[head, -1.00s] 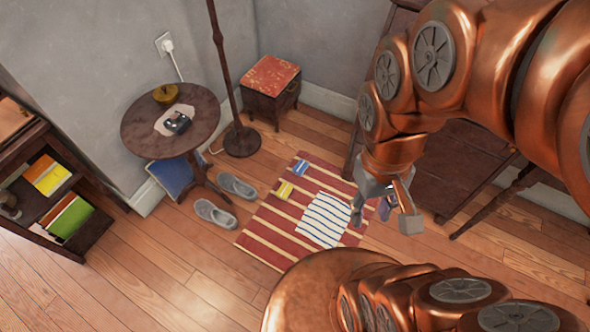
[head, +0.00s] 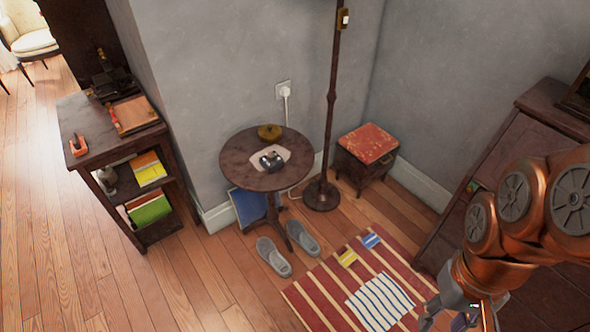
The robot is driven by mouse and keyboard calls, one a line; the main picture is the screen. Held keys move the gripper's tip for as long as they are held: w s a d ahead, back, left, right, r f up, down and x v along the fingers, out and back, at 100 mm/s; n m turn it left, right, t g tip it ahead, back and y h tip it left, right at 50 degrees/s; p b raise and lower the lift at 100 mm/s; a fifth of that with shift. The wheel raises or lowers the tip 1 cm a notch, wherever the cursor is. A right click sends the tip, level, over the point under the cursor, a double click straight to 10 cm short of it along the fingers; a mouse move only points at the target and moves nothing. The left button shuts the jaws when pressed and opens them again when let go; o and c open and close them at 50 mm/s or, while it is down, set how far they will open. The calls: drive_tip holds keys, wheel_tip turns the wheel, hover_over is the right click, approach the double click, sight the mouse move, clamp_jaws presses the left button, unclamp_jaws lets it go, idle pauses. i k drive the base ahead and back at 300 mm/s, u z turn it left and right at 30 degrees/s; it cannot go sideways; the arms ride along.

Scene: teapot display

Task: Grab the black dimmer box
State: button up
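A small black box-like thing with a pale top (head: 271,161) lies on a white doily on the round dark table (head: 235,160). It looks like the dimmer box, but it is too small to be sure. My gripper (head: 456,320) is at the bottom right, over the striped rug's right side, well away from the table. Its fingers are spread, and the bottom edge of the picture cuts off their tips. I see nothing held between them.
A lamp pole (head: 331,110) rises right of the table, near a red-topped stool (head: 367,143). Slippers (head: 273,257) lie before the table. A shelf unit (head: 90,130) stands left. Bare floor lies front left.

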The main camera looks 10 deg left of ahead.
sight(270, 167)
drive_tip(key=u, duration=0.35)
drive_tip(key=i, duration=0.9)
drive_tip(key=u, duration=1.35)
drive_tip(key=i, duration=0.55)
drive_tip(key=u, duration=0.55)
